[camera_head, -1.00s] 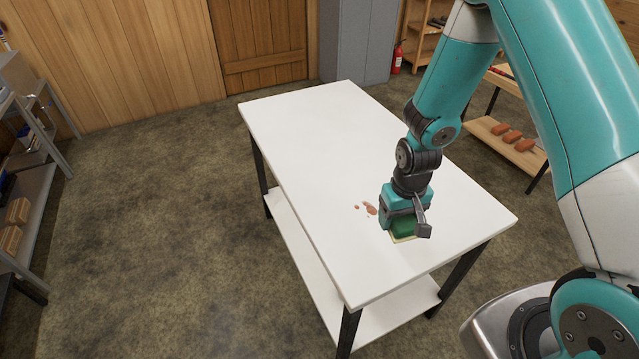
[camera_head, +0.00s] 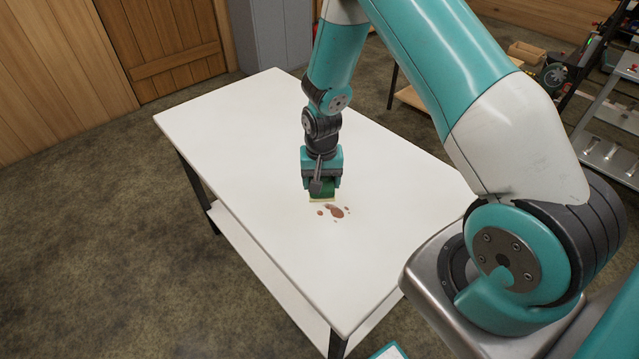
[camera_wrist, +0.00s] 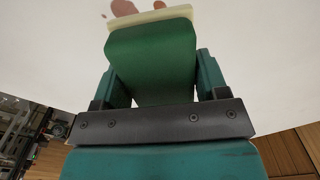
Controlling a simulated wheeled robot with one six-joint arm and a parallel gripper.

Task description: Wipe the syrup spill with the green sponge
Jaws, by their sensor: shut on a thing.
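The green sponge (camera_head: 322,188) has a pale yellow layer on its lower face. My gripper (camera_head: 321,183) is shut on it, and the wrist view shows the sponge (camera_wrist: 152,62) between the two teal fingers (camera_wrist: 155,85). The syrup spill (camera_head: 335,211) is a brown blotch with several small spots on the white table. It lies just in front of the sponge in the head view. In the wrist view, part of the spill (camera_wrist: 124,7) shows beyond the sponge's pale edge. I cannot tell whether the sponge touches the table.
The white table (camera_head: 240,130) is otherwise bare on top and has a lower shelf (camera_head: 265,262). Open floor (camera_head: 90,230) lies to its left. A grey cabinet (camera_head: 270,35) and a wooden door (camera_head: 165,45) stand behind. Shelving (camera_head: 605,120) stands at the right.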

